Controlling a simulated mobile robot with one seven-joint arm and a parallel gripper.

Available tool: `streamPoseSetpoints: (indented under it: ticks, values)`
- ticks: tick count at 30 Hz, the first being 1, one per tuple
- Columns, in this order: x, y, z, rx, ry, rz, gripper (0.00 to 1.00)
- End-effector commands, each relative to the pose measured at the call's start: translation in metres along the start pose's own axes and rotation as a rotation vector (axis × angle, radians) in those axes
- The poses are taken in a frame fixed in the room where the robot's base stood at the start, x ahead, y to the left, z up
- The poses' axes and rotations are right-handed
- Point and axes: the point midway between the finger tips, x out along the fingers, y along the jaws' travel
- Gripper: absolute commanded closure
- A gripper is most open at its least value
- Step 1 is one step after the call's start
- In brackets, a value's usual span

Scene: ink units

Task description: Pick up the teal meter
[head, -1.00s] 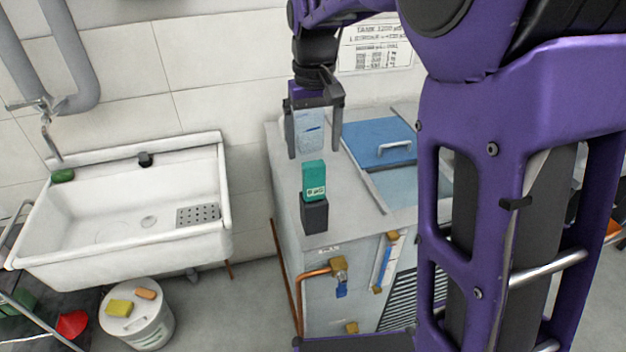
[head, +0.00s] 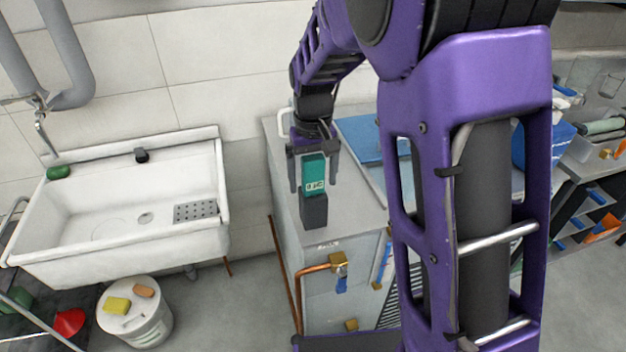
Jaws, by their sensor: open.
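The teal meter (head: 314,172) stands upright in a dark grey block-shaped holder (head: 313,210) near the front left corner of the grey cabinet top. It has a pale label with dark marks on its lower front. My gripper (head: 315,188) is open, with its fingers pointing down, one to each side of the meter in the picture. I cannot tell from this view whether the fingers are around the meter or just behind it, or whether they touch it.
A blue lid (head: 361,139) lies on the cabinet top (head: 281,158), partly hidden by my arm. A white sink (head: 100,215) stands to the left. A white bucket (head: 150,325) with sponges on its lid is below it. Shelves with supplies are at the right.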

Motion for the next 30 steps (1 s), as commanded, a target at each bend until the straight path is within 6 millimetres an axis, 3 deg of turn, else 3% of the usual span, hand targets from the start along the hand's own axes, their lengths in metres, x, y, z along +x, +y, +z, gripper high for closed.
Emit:
streamPoseSetpoints:
  ticks: [2,18,30]
  values:
    - [-0.0002,0.0000,0.0000,0.000,0.000,0.000,0.07]
    - [-0.0005,0.0001,0.0000,0.000,0.000,0.000,1.00]
    - [-0.0097,0.0001,-0.0005,0.000,0.001,0.000,1.00]
